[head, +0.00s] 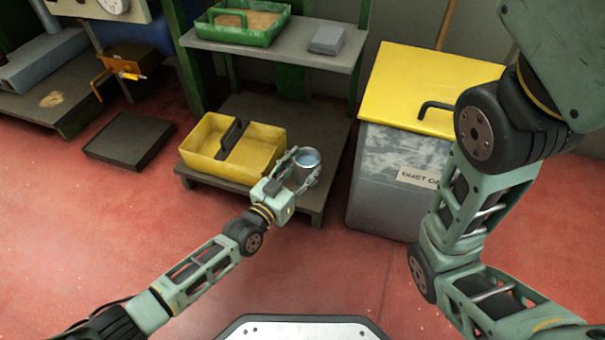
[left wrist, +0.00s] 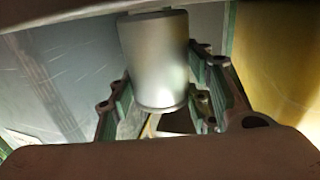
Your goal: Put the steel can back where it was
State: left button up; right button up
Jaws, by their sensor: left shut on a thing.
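The steel can (head: 307,158) is a small grey cylinder with a pale bluish round top. My left gripper (head: 304,167) is shut on it, one finger on each side. The can is over the right part of the low grey shelf (head: 310,125), to the right of the yellow tote (head: 262,150). I cannot tell whether its base touches the shelf. In the left wrist view the can (left wrist: 155,60) is between the two fingers (left wrist: 158,105). My right arm shows at the right of the head view, but its gripper is out of the picture.
A grey dust bin with a yellow lid (head: 430,85) stands close to the right of the shelf. An upper shelf (head: 315,45) holds a green tray (head: 240,22) and a grey box (head: 326,40). A dark flat slab (head: 130,138) lies on the red floor at left.

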pick_arm(q)
jog(key=shift+f, duration=0.15)
jog(key=shift+f, duration=0.1)
jog(key=o, duration=1.3)
jog(key=shift+c, duration=0.2)
